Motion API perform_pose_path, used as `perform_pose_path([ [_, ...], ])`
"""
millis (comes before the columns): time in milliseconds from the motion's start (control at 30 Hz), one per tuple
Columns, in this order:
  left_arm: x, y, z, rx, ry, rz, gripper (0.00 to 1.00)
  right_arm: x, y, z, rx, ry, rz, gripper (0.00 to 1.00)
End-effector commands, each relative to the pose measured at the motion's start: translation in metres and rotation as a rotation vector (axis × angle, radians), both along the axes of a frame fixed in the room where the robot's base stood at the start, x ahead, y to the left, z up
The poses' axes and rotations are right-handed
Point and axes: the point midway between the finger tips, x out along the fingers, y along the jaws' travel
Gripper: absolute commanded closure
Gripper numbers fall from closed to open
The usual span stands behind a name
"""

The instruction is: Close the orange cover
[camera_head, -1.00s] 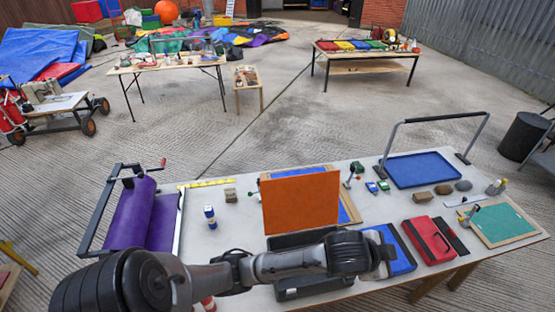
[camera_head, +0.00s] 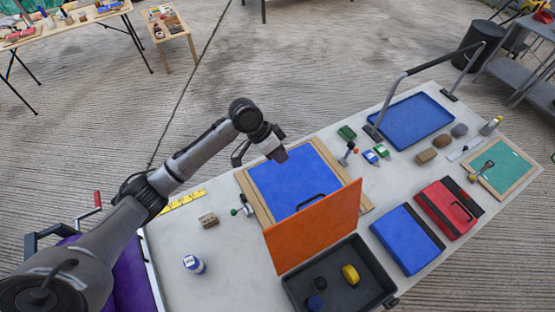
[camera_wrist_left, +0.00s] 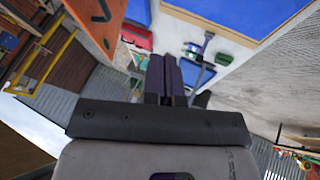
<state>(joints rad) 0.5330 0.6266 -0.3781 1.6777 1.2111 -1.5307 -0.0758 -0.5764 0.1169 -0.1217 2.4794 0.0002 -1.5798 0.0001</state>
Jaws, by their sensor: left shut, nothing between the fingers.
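The orange cover (camera_head: 315,228) stands open, about upright, along the back edge of a dark grey box (camera_head: 340,278) at the front of the table. It also shows at the top left of the left wrist view (camera_wrist_left: 98,20). The box's inside is visible, with a yellow thing (camera_head: 350,274) and dark round things in it. My left gripper (camera_head: 277,153) is shut and empty, above the far edge of the blue framed panel behind the cover, apart from the cover. Its closed fingers show in the left wrist view (camera_wrist_left: 165,78). My right gripper is not in view.
The blue framed panel (camera_head: 292,180) lies behind the cover. A blue case (camera_head: 405,240) and a red case (camera_head: 448,207) lie right of the box. A tall grey bar handle (camera_head: 425,65) rises by a blue tray (camera_head: 416,122).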

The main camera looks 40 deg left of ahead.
Motion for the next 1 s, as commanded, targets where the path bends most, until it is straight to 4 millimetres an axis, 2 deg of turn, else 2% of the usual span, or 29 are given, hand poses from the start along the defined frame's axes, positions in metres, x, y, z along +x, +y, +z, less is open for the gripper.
perform_pose_path([
  [267,-0.006,-0.017,0.003,-0.105,0.020,-0.062,1.00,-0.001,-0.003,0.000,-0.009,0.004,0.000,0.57],
  [467,-0.003,-0.034,-0.017,-0.103,0.015,-0.068,1.00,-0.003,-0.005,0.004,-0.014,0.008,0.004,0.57],
  [833,0.005,-0.075,-0.070,-0.101,0.016,-0.067,1.00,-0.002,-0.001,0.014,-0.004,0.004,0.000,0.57],
  [1000,-0.004,-0.094,-0.066,-0.101,0.011,-0.068,1.00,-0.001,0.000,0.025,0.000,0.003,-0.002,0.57],
])
